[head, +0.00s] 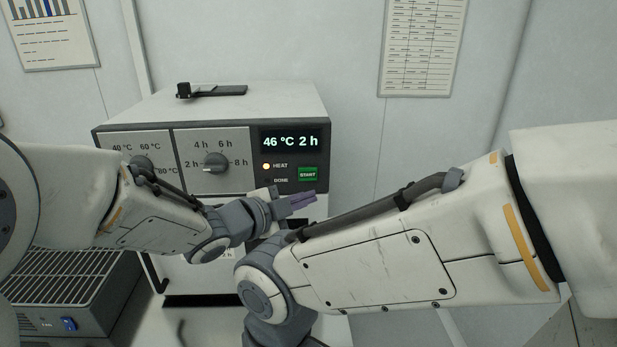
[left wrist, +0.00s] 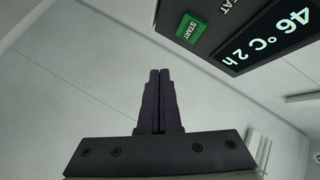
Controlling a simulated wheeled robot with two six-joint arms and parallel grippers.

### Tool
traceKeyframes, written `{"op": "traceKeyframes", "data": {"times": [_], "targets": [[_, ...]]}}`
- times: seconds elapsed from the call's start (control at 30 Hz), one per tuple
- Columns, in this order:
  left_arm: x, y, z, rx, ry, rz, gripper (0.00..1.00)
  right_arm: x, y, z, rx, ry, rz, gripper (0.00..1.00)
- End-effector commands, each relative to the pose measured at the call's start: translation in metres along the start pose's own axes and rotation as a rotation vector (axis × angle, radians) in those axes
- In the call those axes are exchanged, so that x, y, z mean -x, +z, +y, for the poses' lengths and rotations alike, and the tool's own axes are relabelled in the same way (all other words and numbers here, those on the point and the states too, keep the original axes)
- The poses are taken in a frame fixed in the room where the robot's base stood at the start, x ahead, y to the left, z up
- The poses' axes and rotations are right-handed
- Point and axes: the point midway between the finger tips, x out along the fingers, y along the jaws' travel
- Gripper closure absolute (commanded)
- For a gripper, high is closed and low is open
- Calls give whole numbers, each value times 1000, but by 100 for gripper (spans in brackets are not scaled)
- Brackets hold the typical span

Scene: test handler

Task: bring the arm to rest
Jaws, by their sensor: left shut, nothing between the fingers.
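My left gripper (head: 302,203) is in front of the lower right of the white test handler's (head: 220,100) front, just below the green START button (head: 308,174). In the left wrist view its two dark fingers (left wrist: 159,75) are together with nothing between them. The START button (left wrist: 189,27) shows there too, above and right of the fingertips, apart from them. The display (head: 290,141) reads 46 °C 2 h and the HEAT lamp (head: 266,166) glows orange. My right arm (head: 400,260) crosses the lower right; its gripper is out of the frame.
Two dials are on the panel; the time dial (head: 215,163) shows clearly, and the temperature dial (head: 141,165) is partly behind my left arm. A black clamp-like item (head: 212,91) lies on top. A grey slatted unit (head: 70,280) stands at lower left. Charts (head: 423,45) hang on the wall.

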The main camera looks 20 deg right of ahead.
Motion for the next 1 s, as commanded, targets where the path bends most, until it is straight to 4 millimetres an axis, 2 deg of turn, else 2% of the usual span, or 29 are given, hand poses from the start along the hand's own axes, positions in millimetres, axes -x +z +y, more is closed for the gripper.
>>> {"op": "traceKeyframes", "data": {"times": [0.57, 0.67, 0.77, 0.83, 0.97, 1.0], "targets": [[0, 0, 0, 0, 0, 0, 100, 0, 0, 0, -3, 0, 0, 12], [4, 6, 2, 29, 5, -43, 100, -2, 0, 0, -7, 0, 0, 12], [18, 23, 12, 125, 23, -168, 100, -7, 0, 0, -7, 0, 0, 12], [37, 39, 26, 235, 44, -299, 100, -12, 1, 1, -6, 0, 0, 12], [90, 65, 72, 497, 102, -573, 100, -21, 1, 2, -6, 0, 0, 12], [109, 69, 89, 582, 123, -655, 100, -23, 1, 2, -6, 0, 0, 12]]}}
